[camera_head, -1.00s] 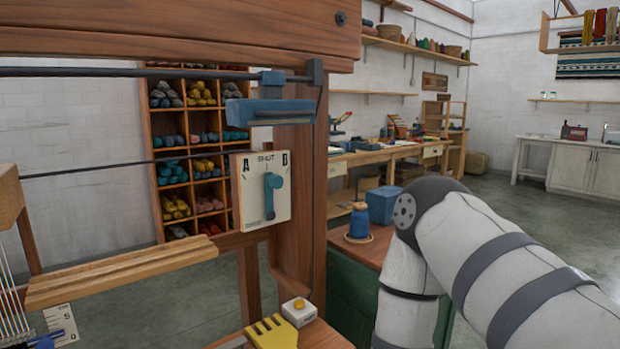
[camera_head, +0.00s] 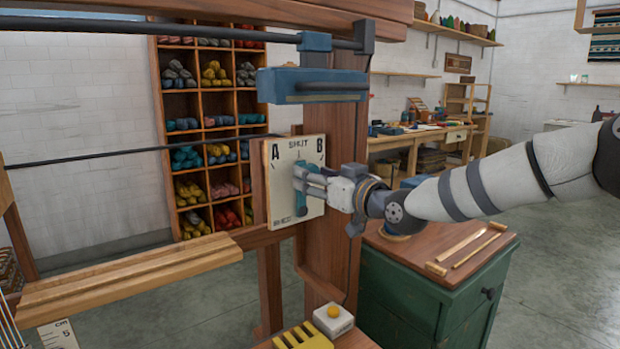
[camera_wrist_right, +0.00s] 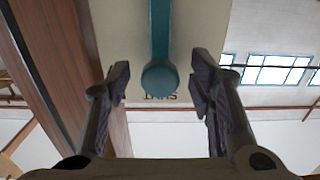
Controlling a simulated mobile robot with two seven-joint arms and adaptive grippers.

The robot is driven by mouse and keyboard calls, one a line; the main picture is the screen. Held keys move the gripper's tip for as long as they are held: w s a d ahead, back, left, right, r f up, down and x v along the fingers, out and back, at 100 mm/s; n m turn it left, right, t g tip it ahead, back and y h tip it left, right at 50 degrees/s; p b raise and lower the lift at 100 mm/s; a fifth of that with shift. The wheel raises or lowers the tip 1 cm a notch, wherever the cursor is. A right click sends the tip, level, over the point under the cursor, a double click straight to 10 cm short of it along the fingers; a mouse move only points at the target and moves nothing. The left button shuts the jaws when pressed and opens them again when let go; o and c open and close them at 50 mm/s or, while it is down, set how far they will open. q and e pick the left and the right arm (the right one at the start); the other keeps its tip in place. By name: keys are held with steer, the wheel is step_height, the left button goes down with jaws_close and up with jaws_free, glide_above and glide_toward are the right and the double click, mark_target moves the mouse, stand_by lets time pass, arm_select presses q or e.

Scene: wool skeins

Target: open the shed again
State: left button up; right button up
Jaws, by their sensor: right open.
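A pale plate (camera_head: 284,165) marked A, SHUT and B is fixed to the loom's wooden post. A teal lever (camera_head: 301,207) is mounted on it, partly covered by my right gripper (camera_head: 314,185). In the right wrist view the lever (camera_wrist_right: 160,35) lies between the two open fingers of my right gripper (camera_wrist_right: 160,92), with a gap on each side. Its round end lies over the SHUT lettering. My left gripper is out of view.
The loom's wooden post (camera_head: 343,130) and blue block (camera_head: 310,85) are close to my gripper. A wooden rail (camera_head: 130,272) runs left. Below are a yellow-buttoned box (camera_head: 333,320) and a yellow notched piece (camera_head: 300,338). A green cabinet (camera_head: 425,300) stands to the right.

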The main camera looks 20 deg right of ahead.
steer(key=shift+w+a+f, duration=0.1)
steer(key=shift+w+a, duration=0.1)
steer(key=shift+w, duration=0.35)
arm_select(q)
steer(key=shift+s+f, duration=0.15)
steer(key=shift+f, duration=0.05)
arm_select(e)
steer(key=shift+w+a+r, duration=0.1)
steer(key=shift+w+r, duration=0.15)
steer(key=shift+c, duration=0.3)
jaws_close()
